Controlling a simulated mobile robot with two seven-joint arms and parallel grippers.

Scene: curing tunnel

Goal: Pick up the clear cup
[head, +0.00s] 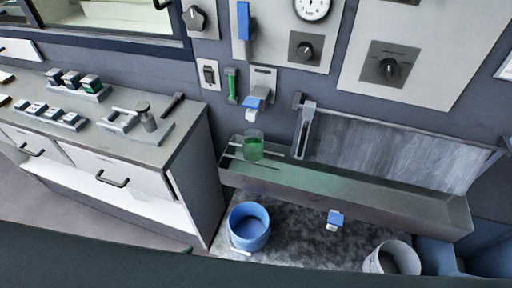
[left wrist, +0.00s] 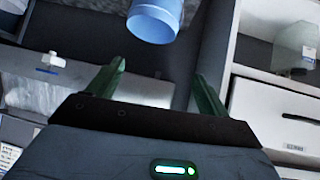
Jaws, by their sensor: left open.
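A clear cup (head: 253,148) with green contents stands upright at the left end of the long metal trough (head: 350,197) in the head view. Thin rods lie beside it. My left gripper (left wrist: 160,70) shows only in the left wrist view. Its two green fingers are apart with nothing between them. I cannot make out the cup near the fingers in that view. My right gripper is in neither view.
A blue bucket (head: 249,227) stands on the floor below the trough and shows beyond my fingers in the left wrist view (left wrist: 155,20). A white bucket (head: 392,259) stands at right. A blue-and-white dispenser (head: 256,103) hangs above the trough. A counter (head: 120,150) stands left.

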